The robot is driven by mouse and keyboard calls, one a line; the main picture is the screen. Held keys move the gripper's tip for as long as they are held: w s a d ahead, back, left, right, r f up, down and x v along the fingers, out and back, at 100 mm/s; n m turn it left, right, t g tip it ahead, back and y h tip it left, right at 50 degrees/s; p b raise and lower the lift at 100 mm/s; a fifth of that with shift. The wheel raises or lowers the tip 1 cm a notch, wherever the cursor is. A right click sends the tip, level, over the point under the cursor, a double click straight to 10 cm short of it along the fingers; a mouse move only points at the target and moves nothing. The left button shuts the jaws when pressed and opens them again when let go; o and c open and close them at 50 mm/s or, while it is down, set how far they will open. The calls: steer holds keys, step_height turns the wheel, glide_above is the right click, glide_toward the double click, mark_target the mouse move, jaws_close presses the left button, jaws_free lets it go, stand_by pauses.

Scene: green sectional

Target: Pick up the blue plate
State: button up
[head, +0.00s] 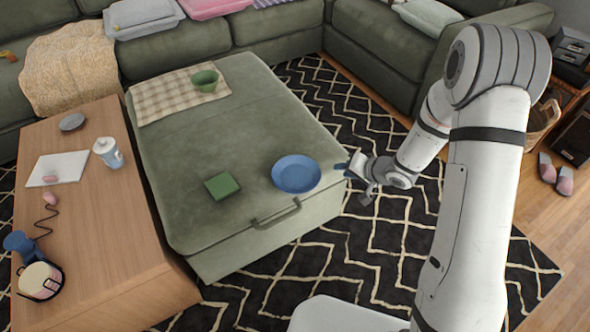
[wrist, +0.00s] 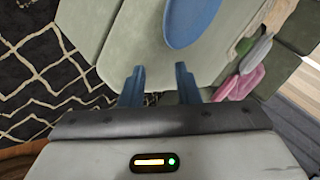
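The blue plate (head: 296,173) lies on the near right part of the green ottoman (head: 215,145). In the wrist view the plate (wrist: 190,20) shows at the top, cut off by the frame edge, ahead of the fingertips. My gripper (head: 345,168) is just right of the plate in the head view, beside the ottoman's right edge. In the wrist view my gripper (wrist: 158,72) has its two blue fingers apart with nothing between them. A gap shows between fingertips and plate in the wrist view.
A green box-like item (head: 222,186) lies left of the plate. A green bowl (head: 205,80) sits on a checked cloth (head: 160,101) at the ottoman's far end. A wooden table (head: 95,225) with several items stands left. Patterned rug (head: 400,225) lies open around the ottoman's right side.

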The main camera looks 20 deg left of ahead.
steer(key=shift+g+y, duration=0.4)
steer(key=shift+g, duration=0.1)
steer(key=b+x, duration=0.1)
steer(key=x, duration=0.2)
steer(key=s+b+x, duration=0.1)
steer(key=x, duration=0.2)
steer(key=b+x, duration=0.1)
steer(key=x, duration=0.2)
steer(key=shift+s+a+f, duration=0.1)
steer(key=shift+a+f, duration=0.15)
steer(key=shift+f, duration=0.05)
steer(key=shift+r, duration=0.1)
steer(key=shift+c, duration=0.4)
jaws_close()
